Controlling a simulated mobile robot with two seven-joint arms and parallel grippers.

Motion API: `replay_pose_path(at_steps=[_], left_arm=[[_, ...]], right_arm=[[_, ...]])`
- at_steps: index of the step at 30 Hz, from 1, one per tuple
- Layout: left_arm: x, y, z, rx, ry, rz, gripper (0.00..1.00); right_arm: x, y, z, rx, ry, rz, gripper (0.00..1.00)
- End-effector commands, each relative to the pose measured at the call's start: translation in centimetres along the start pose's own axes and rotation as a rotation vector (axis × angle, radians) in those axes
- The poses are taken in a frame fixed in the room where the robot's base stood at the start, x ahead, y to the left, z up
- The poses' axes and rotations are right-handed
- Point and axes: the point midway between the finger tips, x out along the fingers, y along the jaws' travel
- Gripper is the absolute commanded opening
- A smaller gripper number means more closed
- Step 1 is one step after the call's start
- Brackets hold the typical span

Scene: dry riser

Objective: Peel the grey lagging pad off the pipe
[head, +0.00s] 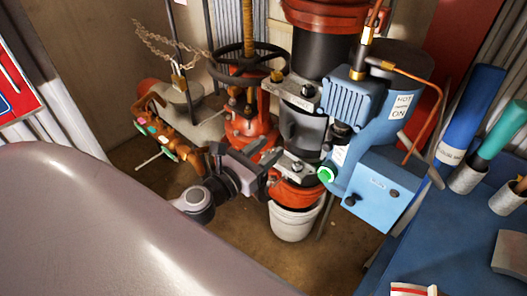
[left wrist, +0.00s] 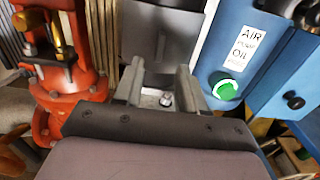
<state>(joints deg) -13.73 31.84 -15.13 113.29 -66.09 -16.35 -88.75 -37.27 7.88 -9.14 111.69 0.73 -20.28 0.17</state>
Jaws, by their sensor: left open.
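The grey lagging pad (head: 300,127) is wrapped on the upright pipe between an upper and a lower metal bracket. In the left wrist view the dark grey surface (left wrist: 160,20) ahead of the fingers appears to be this pad. My left gripper (head: 272,165) is open beside the pipe, just below the pad and close to the lower bracket (head: 298,164). In the left wrist view its two fingers (left wrist: 158,78) stand apart, with the bracket's bolt showing between them. I cannot tell whether either finger touches the bracket. My right gripper is not in view.
A blue machine (head: 375,185) with a green-ringed button stands close right of the pipe. A red valve (head: 245,128) with a black handwheel (head: 238,66) stands left. A white bucket (head: 294,222) is below. A blue bench (head: 450,240) holds cylinders at right.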

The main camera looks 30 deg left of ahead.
Motion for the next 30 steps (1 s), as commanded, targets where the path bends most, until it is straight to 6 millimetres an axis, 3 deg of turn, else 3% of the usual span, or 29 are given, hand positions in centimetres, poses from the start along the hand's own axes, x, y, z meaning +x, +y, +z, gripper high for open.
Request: replay_pose_path(at_steps=[15, 28, 29, 30], left_arm=[[5.8, 0.0, 0.1, -0.010, 0.001, 0.001, 0.40], [6.5, 0.0, 0.0, -0.010, 0.002, 0.000, 0.40], [6.5, 0.0, 0.0, -0.010, 0.002, 0.000, 0.34], [6.5, 0.0, 0.0, -0.010, 0.002, 0.000, 0.21]], right_arm=[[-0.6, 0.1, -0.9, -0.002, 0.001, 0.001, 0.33], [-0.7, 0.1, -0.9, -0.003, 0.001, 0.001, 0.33], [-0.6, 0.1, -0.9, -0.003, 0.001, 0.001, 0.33], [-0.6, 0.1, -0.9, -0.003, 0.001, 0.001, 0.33]])
